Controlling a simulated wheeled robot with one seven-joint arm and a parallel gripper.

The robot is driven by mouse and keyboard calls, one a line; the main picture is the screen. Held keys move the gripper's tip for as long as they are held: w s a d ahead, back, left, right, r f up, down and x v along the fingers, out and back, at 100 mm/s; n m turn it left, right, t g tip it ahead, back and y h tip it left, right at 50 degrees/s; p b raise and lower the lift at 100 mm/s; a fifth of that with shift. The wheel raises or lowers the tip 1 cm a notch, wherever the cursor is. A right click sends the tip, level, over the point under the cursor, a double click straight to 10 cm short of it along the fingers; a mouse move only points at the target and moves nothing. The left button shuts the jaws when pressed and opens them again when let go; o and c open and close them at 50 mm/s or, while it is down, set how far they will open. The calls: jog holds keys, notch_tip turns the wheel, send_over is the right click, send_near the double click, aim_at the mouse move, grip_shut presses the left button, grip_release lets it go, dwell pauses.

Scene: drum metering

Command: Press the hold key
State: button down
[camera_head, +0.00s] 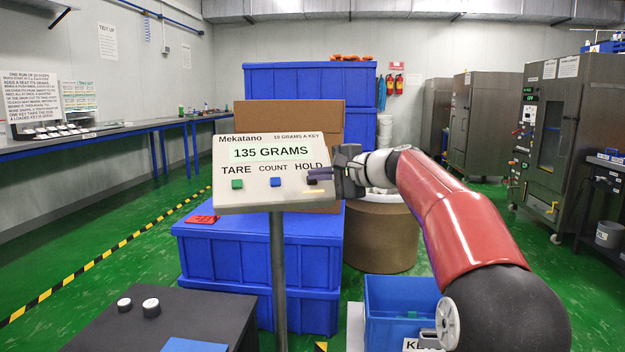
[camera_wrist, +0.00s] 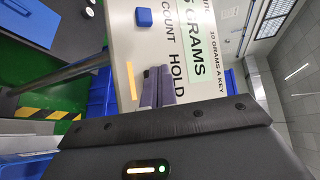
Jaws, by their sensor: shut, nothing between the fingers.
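The scale's panel (camera_head: 290,203) stands tilted on a grey post, and its display (camera_head: 271,151) reads 135 GRAMS. In the wrist view the shut fingers (camera_wrist: 160,84) meet the panel beside the word HOLD and largely hide the key; touch or press depth cannot be told. An amber bar (camera_wrist: 131,81) shows beside them.
Blue crates (camera_head: 258,250) and a brown drum (camera_head: 382,238) stand behind the panel. A blue bin (camera_head: 402,298) sits below my arm. A dark table (camera_head: 170,322) with two round white-topped pieces is at front left. Open green floor lies left.

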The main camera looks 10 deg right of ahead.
jog(key=shift+s, duration=0.1)
jog(key=shift+s+r, duration=0.45)
jog(key=shift+r, duration=0.05)
jog(key=shift+s+r, duration=0.1)
jog(key=s+r, duration=0.3)
jog(key=shift+s+r+p, duration=0.2)
jog(key=shift+p, duration=0.2)
dwell(0.5)
